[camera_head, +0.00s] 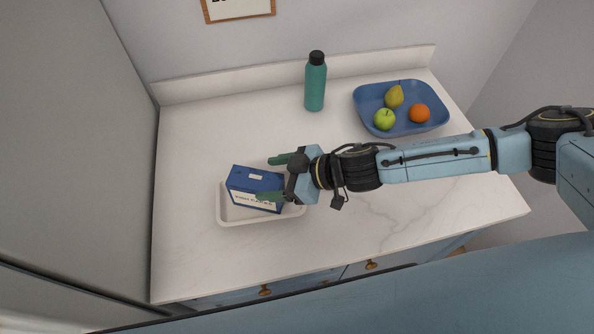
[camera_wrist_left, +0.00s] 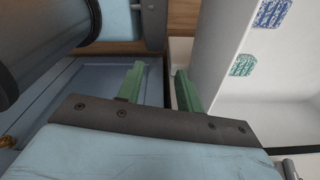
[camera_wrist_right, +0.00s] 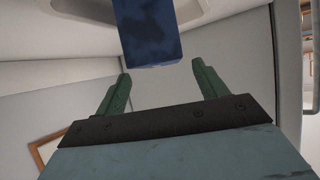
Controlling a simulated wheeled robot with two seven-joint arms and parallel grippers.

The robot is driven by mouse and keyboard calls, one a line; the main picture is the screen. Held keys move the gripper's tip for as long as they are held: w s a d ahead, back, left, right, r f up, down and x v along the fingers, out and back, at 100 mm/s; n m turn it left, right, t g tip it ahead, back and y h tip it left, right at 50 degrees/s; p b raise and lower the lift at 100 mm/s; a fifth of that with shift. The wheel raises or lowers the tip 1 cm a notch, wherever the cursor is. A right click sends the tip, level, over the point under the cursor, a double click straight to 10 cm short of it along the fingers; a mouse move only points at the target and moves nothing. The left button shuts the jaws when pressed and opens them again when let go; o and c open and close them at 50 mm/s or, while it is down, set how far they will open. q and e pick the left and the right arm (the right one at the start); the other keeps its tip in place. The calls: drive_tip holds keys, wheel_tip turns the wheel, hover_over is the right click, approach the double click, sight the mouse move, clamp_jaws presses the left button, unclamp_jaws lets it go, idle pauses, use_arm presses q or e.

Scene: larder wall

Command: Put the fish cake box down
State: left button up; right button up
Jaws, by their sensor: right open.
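The fish cake box (camera_head: 246,183), dark blue with a pale printed band, sits in a small white tray (camera_head: 240,222) on the counter. It looks slightly tilted in the head view; its underside contact is hidden. My right gripper (camera_head: 268,178) is open at the box's right end, one green finger on the far side and one on the near side. In the right wrist view the box (camera_wrist_right: 150,35) lies just beyond the spread fingertips (camera_wrist_right: 160,70), with gaps showing. My left gripper (camera_wrist_left: 158,80) is open and empty in the left wrist view, near a blue cabinet front.
A teal bottle (camera_head: 315,84) stands at the back of the counter (camera_head: 205,135). A blue tray (camera_head: 440,121) with a pear, a green apple and an orange is at the back right. A tall grey panel (camera_head: 75,140) borders the left. The back left counter is clear.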

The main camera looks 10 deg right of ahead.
drive_tip(key=v, duration=0.7)
drive_tip(key=shift+c, duration=0.2)
